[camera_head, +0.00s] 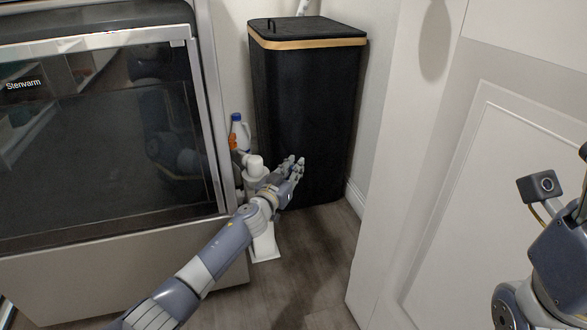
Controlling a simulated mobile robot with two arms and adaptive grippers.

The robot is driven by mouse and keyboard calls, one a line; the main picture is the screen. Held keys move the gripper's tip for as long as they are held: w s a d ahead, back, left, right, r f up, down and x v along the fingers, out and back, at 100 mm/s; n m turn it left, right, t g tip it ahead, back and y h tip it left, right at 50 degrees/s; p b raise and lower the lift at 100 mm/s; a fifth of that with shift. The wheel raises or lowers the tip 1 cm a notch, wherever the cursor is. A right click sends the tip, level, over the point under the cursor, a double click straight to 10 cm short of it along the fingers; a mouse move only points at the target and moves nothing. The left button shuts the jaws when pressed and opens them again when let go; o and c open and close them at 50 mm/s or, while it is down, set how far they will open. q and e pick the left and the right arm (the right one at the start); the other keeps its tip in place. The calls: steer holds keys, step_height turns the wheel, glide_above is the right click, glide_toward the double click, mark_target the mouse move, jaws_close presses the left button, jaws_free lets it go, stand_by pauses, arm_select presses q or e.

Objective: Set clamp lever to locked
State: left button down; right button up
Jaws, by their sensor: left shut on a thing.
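My left gripper (293,168) is low in front of the black hamper, beside a white upright stand (254,166) with a flat white foot (264,246). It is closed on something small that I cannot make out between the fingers. No clamp lever can be clearly picked out; the hand and wrist cover part of the stand. My right arm shows at the right edge with its small camera box, but its fingers are out of the picture.
A grey appliance with a dark glass front (100,140) fills the left. The tall black hamper (305,110) stands in the corner. A white bottle with a blue cap (240,133) is behind the stand. A white panelled door (440,180) is at the right, with clear wooden floor (305,270) between.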

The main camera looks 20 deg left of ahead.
arm_select(q)
steer(key=shift+s+m+h+p, duration=0.2)
steer(key=shift+m+h+p, duration=0.3)
steer(key=shift+h+p, duration=0.2)
steer(key=shift+s+d+m+h, duration=0.15)
steer(key=shift+m+h, duration=0.15)
steer(key=shift+h, duration=0.2)
steer(key=c, duration=1.5)
jaws_free()
steer(key=v, duration=1.2)
steer(key=shift+r, duration=0.25)
